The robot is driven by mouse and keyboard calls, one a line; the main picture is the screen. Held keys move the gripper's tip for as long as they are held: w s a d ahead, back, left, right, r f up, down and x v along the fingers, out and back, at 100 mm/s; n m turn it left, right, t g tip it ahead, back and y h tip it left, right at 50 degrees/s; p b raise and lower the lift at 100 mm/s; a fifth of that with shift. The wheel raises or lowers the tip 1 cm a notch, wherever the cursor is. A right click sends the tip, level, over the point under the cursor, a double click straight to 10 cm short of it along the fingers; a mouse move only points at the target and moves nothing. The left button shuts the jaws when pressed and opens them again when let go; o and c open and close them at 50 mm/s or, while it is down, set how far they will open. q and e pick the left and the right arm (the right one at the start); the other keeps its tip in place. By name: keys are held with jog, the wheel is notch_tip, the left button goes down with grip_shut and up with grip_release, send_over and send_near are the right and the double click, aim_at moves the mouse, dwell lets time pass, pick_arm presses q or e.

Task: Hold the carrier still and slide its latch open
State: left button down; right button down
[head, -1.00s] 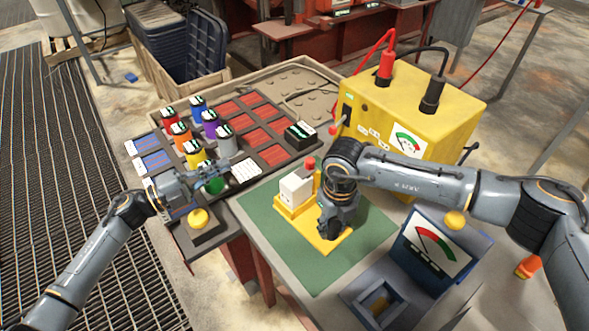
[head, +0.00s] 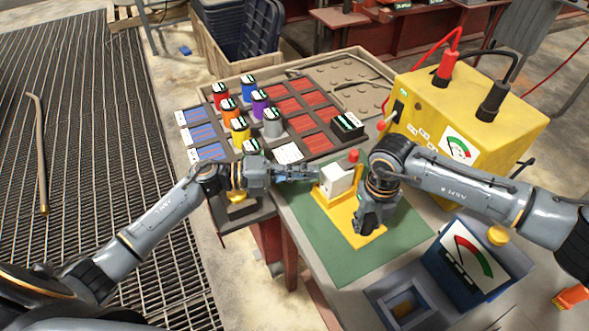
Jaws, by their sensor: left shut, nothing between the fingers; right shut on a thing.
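The carrier is a yellow base (head: 343,211) on a green mat (head: 316,240), with a white block (head: 337,178) and a red knob (head: 353,156) at its back end. I cannot tell which part is the latch. My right gripper (head: 364,226) points down at the front right part of the carrier and is shut on it; the gripper hides the grip itself. My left gripper (head: 315,173) is shut and empty, its fingertips just left of the white block. Whether they touch it is unclear.
Several coloured canisters (head: 240,129) stand on a rack left of the carrier. A yellow power box (head: 510,125) with red and black plugs stands behind on the right. A blue meter box (head: 466,262) stands at front right. The mat's front is clear.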

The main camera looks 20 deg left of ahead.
aim_at(336, 168)
pick_arm(q)
jog(key=x, duration=0.4)
jog(key=shift+r, duration=0.1)
jog(key=w+d, duration=0.2)
jog(key=w, duration=0.1)
jog(key=shift+w+d, duration=0.1)
jog(key=shift+w, duration=0.45)
